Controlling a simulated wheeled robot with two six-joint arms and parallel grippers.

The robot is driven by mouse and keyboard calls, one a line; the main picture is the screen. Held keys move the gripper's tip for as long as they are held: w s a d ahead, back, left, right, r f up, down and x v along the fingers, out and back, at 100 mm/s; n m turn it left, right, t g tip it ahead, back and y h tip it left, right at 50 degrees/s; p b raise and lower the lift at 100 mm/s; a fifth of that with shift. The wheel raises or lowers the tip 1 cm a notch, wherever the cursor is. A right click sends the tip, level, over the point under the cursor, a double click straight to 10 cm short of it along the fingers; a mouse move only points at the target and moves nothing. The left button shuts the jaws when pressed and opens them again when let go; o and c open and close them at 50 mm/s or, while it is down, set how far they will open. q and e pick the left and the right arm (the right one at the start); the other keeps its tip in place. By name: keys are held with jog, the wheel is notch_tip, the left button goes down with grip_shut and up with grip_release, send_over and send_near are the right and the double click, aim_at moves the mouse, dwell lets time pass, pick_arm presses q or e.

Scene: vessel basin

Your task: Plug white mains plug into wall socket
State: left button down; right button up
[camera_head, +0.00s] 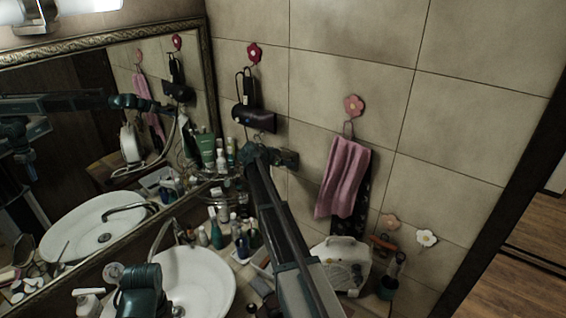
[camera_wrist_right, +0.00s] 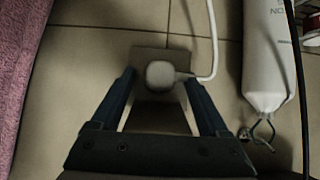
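In the right wrist view, the white mains plug (camera_wrist_right: 161,75) sits in front of a square greyish plate (camera_wrist_right: 150,58), which looks like the wall socket, on the tiled wall. A white cord (camera_wrist_right: 213,45) leaves the plug to the right and runs upward. My right gripper (camera_wrist_right: 160,80) is open, with its two blue fingers on either side of the plug and a visible gap to each. I cannot tell how deep the plug sits. In the head view, my right gripper (camera_head: 262,150) is at the wall, and it hides the plug and socket. My left gripper does not show.
A pink towel (camera_head: 343,177) hangs right of my right arm. A dark hanging appliance (camera_head: 253,117) is just above the gripper. A white cylindrical thing (camera_wrist_right: 265,60) hangs beside the cord. A mirror (camera_head: 88,150), washbasin (camera_head: 190,278) and bottles (camera_head: 217,238) stand at left.

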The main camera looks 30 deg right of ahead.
jog(key=s+a, duration=0.5)
jog(key=a, duration=0.7)
jog(key=shift+r+p, duration=0.3)
jog(key=shift+p, duration=0.05)
jog(key=s+a+f+n+g+y+b, duration=0.4)
jog(key=s+a+f+n+y+b, duration=0.5)
jog(key=s+a+f+n+b, duration=0.8)
jog(key=s+a+f+b, duration=0.7)
jog(key=s+a+f, duration=0.9)
jog(key=shift+s+f, duration=0.35)
jog(key=shift+s, duration=0.05)
